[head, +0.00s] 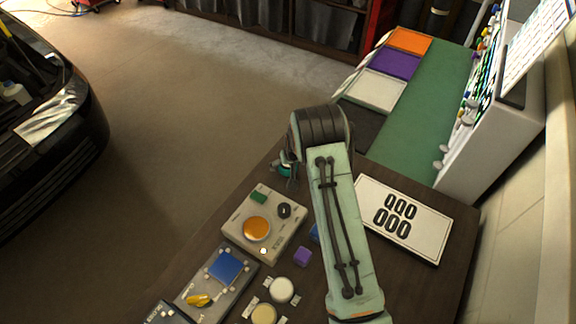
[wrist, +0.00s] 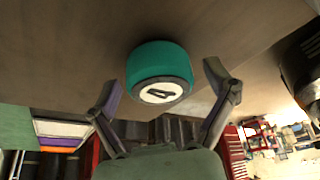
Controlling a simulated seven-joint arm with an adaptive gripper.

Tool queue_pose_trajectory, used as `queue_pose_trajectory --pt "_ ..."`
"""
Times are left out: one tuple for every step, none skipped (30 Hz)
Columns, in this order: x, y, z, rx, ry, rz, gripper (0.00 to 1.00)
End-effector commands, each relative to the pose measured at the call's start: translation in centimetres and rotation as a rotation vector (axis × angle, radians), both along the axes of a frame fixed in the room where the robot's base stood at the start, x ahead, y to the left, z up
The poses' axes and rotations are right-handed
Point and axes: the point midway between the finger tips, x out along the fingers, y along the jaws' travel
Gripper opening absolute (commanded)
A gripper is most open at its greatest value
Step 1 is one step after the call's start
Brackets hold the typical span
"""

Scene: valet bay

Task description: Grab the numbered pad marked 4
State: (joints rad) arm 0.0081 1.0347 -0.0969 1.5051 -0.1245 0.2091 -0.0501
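The numbered pad marked 4 is a short teal cylinder (wrist: 158,60) with a white disc bearing a black 4, in the middle of the wrist view. It is at the brown tabletop. My gripper (wrist: 163,80) is open, with one finger on each side of the pad and a visible gap to both. In the head view a small teal part of the pad (head: 286,170) shows by my gripper (head: 289,176), left of my arm's dark wrist; the rest is hidden.
A beige panel (head: 238,213) with an orange disc, a grey panel (head: 193,296) with a blue square, a purple cube (head: 302,256) and cream round pieces (head: 282,290) lie nearer. A white board (head: 430,243) with black ovals lies right of my arm. Open floor lies left.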

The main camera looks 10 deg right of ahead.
Motion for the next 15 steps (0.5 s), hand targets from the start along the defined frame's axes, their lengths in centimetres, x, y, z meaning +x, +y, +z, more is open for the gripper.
queue_pose_trajectory --pt "0.00 0.00 0.01 0.000 0.000 0.000 0.59" --pt "-0.01 0.00 0.02 0.000 0.000 0.000 0.50" --pt "-0.01 0.00 0.02 0.000 0.000 0.000 0.37" --pt "-0.02 0.00 0.01 0.000 0.000 0.000 0.35" --pt "-0.03 0.00 0.01 0.000 0.000 0.000 0.35" --pt "-0.03 0.00 0.00 0.000 0.001 0.000 0.35" --pt "-0.04 0.01 -0.01 0.000 0.001 0.000 0.34" --pt "-0.04 0.01 -0.01 0.000 0.001 0.000 0.34" --pt "-0.05 0.00 -0.02 0.000 0.001 0.000 0.34" --pt "-0.06 0.00 -0.02 0.000 0.002 0.000 0.34" --pt "-0.06 0.00 -0.04 0.000 0.002 0.000 0.34" --pt "-0.07 0.00 -0.04 0.000 0.002 0.000 0.34" --pt "-0.07 0.00 -0.03 0.000 0.002 0.000 0.34" --pt "-0.08 0.00 -0.01 0.000 0.002 0.000 0.34" --pt "-0.08 0.00 0.09 0.000 0.002 0.000 0.34"
